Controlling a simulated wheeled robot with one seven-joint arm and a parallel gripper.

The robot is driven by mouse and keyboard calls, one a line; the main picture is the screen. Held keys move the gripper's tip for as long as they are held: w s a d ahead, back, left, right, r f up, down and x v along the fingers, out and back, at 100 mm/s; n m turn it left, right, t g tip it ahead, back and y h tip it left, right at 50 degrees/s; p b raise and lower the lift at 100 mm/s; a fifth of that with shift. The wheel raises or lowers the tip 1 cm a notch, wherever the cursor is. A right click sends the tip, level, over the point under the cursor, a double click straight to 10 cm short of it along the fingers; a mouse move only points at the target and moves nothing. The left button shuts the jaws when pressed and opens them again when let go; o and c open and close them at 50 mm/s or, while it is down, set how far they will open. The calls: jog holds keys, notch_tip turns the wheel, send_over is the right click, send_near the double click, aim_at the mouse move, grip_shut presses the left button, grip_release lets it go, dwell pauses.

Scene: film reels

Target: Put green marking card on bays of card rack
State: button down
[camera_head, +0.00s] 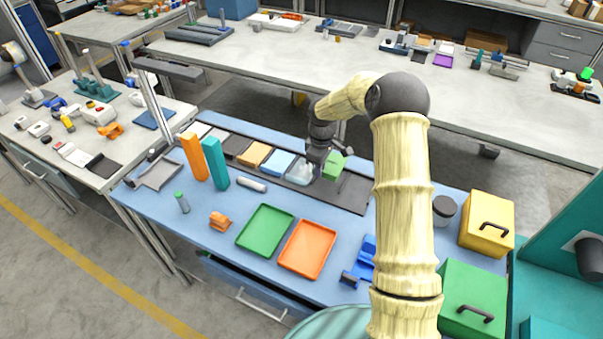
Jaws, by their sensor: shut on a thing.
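The card rack (352,193) is a long dark strip across the back of the blue bench, divided into bays. Its bays hold flat cards, among them an orange card (255,155), a blue card (278,162) and a pale blue-white piece (301,173). My gripper (323,166) is over the right part of the rack. It is shut on the green marking card (335,164), which shows on its right side. The gripper hides part of the card and the bay beneath, so I cannot tell whether the card touches the rack.
An orange block (194,156) and a teal block (215,163) stand upright left of the rack. A green tray (265,231) and an orange tray (307,249) lie in front. Yellow (486,224) and green (472,298) boxes stand at the right. My arm hides part of the bench.

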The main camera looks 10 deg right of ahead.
aim_at(318, 191)
jog(key=shift+f, duration=1.7)
jog(key=shift+f+p, duration=0.45)
jog(key=shift+f, duration=1.45)
jog(key=c, duration=1.5)
grip_release()
jog(key=shift+f, duration=0.1)
